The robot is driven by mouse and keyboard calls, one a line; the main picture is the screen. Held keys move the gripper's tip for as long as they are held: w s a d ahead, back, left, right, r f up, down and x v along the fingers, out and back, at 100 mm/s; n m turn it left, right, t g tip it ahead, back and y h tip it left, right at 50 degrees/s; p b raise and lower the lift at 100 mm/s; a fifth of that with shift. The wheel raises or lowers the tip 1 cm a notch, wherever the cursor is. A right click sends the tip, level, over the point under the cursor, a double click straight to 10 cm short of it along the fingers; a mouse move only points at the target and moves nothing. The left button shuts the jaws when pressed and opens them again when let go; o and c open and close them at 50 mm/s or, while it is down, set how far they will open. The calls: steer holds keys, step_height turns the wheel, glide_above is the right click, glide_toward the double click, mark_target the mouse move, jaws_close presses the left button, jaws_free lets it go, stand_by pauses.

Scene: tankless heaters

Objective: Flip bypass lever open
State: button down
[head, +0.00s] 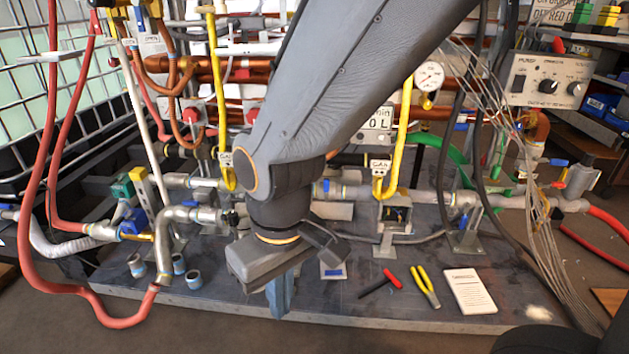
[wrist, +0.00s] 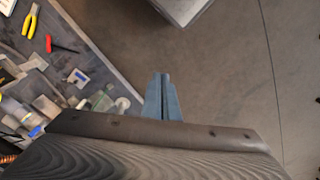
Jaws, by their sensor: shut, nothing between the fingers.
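My gripper (head: 281,298) points down near the front edge of the bench, with its blue fingers together and empty. In the wrist view the closed fingers (wrist: 162,100) are over the floor beside the bench edge. Several valves on the pipes have small blue handles. One blue handle (head: 463,222) is on the right-hand pipe, and another blue handle (head: 558,162) is at the far right. A blue valve part (head: 133,220) stands at the left. I cannot tell which of these is the bypass lever. My gripper touches none of them, and my arm hides the middle pipes.
Small pipe fittings (head: 179,264) stand at the left. Red hoses (head: 62,290) and hanging wires (head: 540,220) flank the bench. The floor in front is clear.

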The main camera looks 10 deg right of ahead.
steer(key=w+d+f+n+t+y+b, duration=0.1)
steer(key=w+f+n+t+b, duration=0.2)
steer(key=w, duration=0.8)
steer(key=w+f+n+t+b, duration=0.1)
steer(key=w+f+t+b, duration=0.15)
steer(key=w+f, duration=0.6)
steer(key=w+d+f+n+t+y+b, duration=0.1)
steer(key=w+f+n+t+b, duration=0.15)
steer(key=w, duration=1.05)
steer(key=n+t+h+b, duration=0.2)
steer(key=n+t+b, duration=0.4)
steer(key=t+b, duration=0.35)
glide_toward(326, 185)
steer(key=s+a, duration=0.2)
steer(key=shift+d+f+p, duration=0.15)
steer(key=shift+f+p, duration=0.2)
steer(key=shift+p, duration=0.15)
steer(key=shift+w, duration=0.1)
steer(key=w+b, duration=0.5)
steer(key=w, duration=0.5)
steer(key=shift+a, duration=0.4)
steer(key=shift+s+a+y, duration=0.1)
steer(key=shift+a+y, duration=0.05)
steer(key=shift+y, duration=0.25)
